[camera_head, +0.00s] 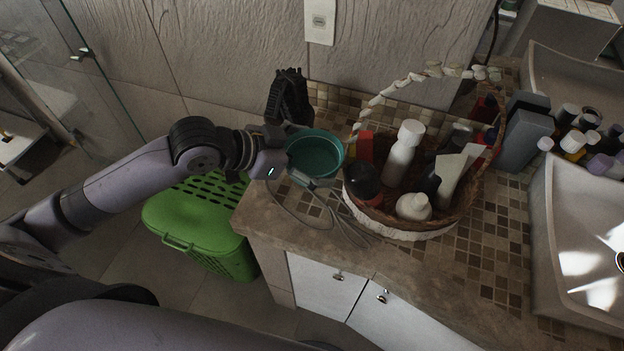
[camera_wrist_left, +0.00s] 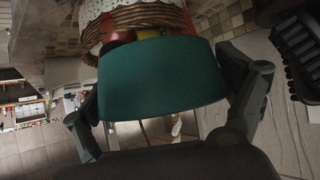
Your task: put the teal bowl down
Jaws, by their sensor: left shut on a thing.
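The teal bowl (camera_head: 318,154) is upright, with its open top and inside showing in the head view. It is at the left end of the counter, beside the wicker basket. My left gripper (camera_head: 300,160) reaches in from the left and is shut on the bowl's near-left side. In the left wrist view the teal bowl (camera_wrist_left: 160,78) fills the middle, between the two dark fingers of my left gripper (camera_wrist_left: 165,110). I cannot tell whether the bowl's base touches the counter. My right gripper is not in view.
The tiled counter (camera_head: 470,262) holds a wicker basket (camera_head: 400,232) of bottles, close right of the bowl. A dark object (camera_head: 289,95) stands behind the gripper. A green hamper (camera_head: 195,220) stands below on the floor. A white sink (camera_head: 580,230) is at right.

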